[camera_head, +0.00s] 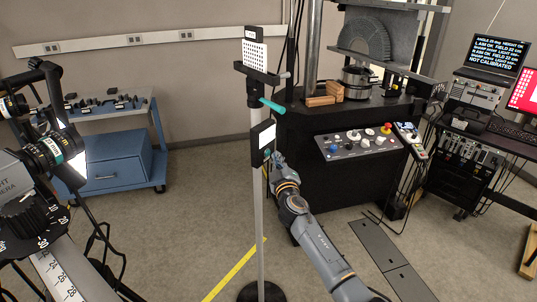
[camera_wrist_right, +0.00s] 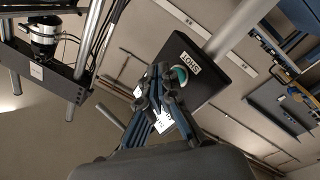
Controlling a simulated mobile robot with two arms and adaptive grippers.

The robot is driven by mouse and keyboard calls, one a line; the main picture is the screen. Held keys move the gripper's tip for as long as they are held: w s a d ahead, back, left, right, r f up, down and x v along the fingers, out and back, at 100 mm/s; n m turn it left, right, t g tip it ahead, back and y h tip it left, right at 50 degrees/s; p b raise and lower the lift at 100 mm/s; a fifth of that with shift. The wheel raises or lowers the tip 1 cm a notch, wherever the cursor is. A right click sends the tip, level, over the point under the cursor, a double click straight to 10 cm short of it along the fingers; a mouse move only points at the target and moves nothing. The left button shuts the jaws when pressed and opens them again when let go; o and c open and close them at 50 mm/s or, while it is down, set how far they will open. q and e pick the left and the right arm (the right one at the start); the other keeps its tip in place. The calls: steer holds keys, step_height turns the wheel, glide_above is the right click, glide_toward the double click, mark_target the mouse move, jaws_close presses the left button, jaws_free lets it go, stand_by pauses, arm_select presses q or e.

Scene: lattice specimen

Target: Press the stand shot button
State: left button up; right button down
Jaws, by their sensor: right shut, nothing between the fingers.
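A slim upright stand with a pale pole (camera_head: 259,215) holds a small black box (camera_head: 263,140) with a white plate on its front. In the right wrist view the black box (camera_wrist_right: 212,72) carries a label reading SHOT, seen upside down, and a round green and white button (camera_wrist_right: 179,74). My right gripper (camera_wrist_right: 163,80) is shut and empty, its tips right by the button and partly covering it. I cannot tell whether they touch. In the head view the right gripper (camera_head: 275,161) is beside the lower part of the box. My left gripper is not in view.
A teal handle (camera_head: 272,105) and dotted board (camera_head: 255,55) sit higher on the stand. A black console (camera_head: 340,185) with knobs stands just behind it. A camera rig (camera_head: 45,170) fills the left, before a blue cabinet (camera_head: 110,178). Floor around the stand base is open.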

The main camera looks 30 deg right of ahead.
steer(key=shift+w, duration=0.15)
stand_by(0.8)
steer(key=shift+w+a+b, duration=0.2)
steer(key=shift+w+b, duration=0.05)
steer(key=shift+b, duration=0.05)
steer(key=shift+w+a+b, duration=0.15)
steer(key=shift+w+b, duration=0.15)
steer(key=shift+w, duration=0.05)
stand_by(0.6)
steer(key=shift+s, duration=0.15)
steer(key=shift+s+d+p, duration=0.3)
steer(key=shift+s+d, duration=0.05)
steer(key=shift+s, duration=0.25)
steer(key=shift+s, duration=0.1)
steer(key=s, duration=0.1)
steer(key=s+d+p, duration=0.1)
steer(key=s, duration=0.1)
steer(key=s+d, duration=0.1)
steer(key=shift+s+d, duration=0.1)
steer(key=shift+s, duration=0.05)
